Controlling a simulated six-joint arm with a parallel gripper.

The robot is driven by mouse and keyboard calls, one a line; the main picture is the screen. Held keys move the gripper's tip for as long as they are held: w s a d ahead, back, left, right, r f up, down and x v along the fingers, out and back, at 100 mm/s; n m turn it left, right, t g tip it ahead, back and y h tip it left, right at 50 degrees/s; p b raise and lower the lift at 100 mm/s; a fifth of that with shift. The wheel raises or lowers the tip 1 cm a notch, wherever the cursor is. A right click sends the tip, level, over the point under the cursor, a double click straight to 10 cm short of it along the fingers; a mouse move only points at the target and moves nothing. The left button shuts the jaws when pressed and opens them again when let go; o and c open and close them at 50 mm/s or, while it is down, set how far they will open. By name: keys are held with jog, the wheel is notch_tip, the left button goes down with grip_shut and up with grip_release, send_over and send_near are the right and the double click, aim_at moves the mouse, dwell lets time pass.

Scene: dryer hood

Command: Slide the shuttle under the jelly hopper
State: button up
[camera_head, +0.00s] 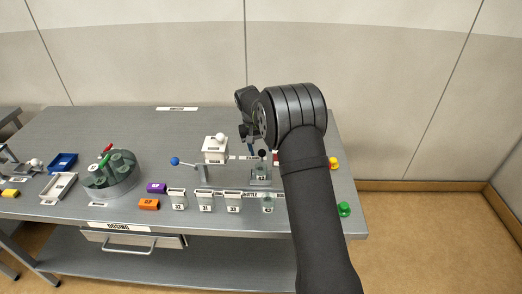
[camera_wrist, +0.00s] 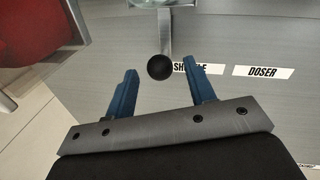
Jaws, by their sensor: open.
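The shuttle shows in the head view as a small carriage with a clear cup marked 42 (camera_head: 261,176) and a black ball knob (camera_head: 262,153) on a rod. In the wrist view the black knob (camera_wrist: 160,67) lies between the tips of my open blue fingers, and its grey rod (camera_wrist: 165,35) runs to the pale cup edge at the top. My gripper (camera_wrist: 161,76) is open and holds nothing; I cannot tell its height over the knob. In the head view my arm hides much of the right side, and I cannot make out the jelly hopper for sure.
A white hopper block (camera_head: 215,149) and a blue-knobbed lever (camera_head: 175,161) stand left of the shuttle. Several numbered cups (camera_head: 205,202) line the front. A green carousel (camera_head: 112,172) stands further left. A red part (camera_wrist: 40,30) fills the wrist view's upper left. A green button (camera_head: 344,209) sits at right.

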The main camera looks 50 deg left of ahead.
jog(key=shift+w+d+f, duration=0.1)
jog(key=shift+w+f, duration=0.05)
jog(key=shift+f, duration=0.5)
grip_shut()
jog(key=shift+w+d, duration=1.3)
grip_release()
jog(key=shift+r, duration=0.1)
notch_tip(320, 180, up, 17)
jog(key=s+a, duration=0.2)
jog(key=s, duration=0.1)
jog(key=shift+w, duration=0.1)
